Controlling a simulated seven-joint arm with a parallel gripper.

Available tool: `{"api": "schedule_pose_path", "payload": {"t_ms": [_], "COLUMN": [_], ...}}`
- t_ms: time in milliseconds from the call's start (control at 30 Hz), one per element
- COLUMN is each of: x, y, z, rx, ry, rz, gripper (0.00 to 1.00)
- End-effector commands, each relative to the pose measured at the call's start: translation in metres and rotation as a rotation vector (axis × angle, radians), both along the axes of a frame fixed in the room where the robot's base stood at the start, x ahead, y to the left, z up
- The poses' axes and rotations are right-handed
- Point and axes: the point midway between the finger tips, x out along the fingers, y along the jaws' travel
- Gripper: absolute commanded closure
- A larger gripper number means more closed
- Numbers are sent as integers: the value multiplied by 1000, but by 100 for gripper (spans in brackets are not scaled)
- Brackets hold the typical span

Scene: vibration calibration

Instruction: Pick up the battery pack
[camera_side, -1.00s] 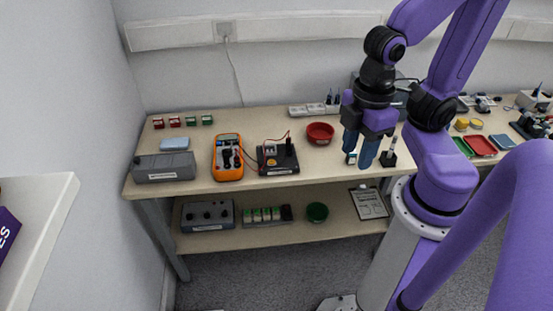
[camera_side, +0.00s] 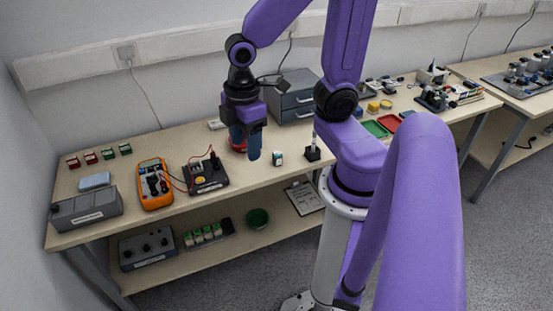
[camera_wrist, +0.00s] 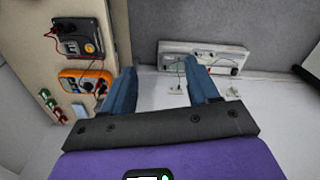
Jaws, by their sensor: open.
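No thing in view is clearly marked as the battery pack, and I cannot tell which it is. Candidates on the bench are a small white and teal box (camera_side: 278,158) and a pale blue slab (camera_side: 95,181) at the left. My gripper (camera_side: 252,150) hangs over the bench in the side view, in front of a red bowl (camera_side: 236,145) that it partly hides. The small box stands to the right of the fingers, apart from them. In the wrist view my gripper (camera_wrist: 163,90) shows its two blue fingers spread, with nothing between them.
An orange multimeter (camera_side: 154,184), a black box with leads (camera_side: 205,174) and a grey case (camera_side: 87,210) stand to the left. A black holder (camera_side: 312,153) and grey drawers (camera_side: 294,98) stand to the right.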

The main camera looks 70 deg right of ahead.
Motion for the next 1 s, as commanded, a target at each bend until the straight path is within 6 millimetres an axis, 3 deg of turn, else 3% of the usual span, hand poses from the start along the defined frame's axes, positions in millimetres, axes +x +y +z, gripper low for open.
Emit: {"api": "schedule_pose_path", "payload": {"t_ms": [200, 500, 767, 1000], "x": [41, 74, 75, 55], "y": [-41, -114, -185, -246], "z": [-18, -43, -67, -89], "rx": [-8, -13, -13, -12], "ry": [5, 10, 16, 19], "rz": [-54, -116, -169, -214], "gripper": [40, 40, 40, 40]}}
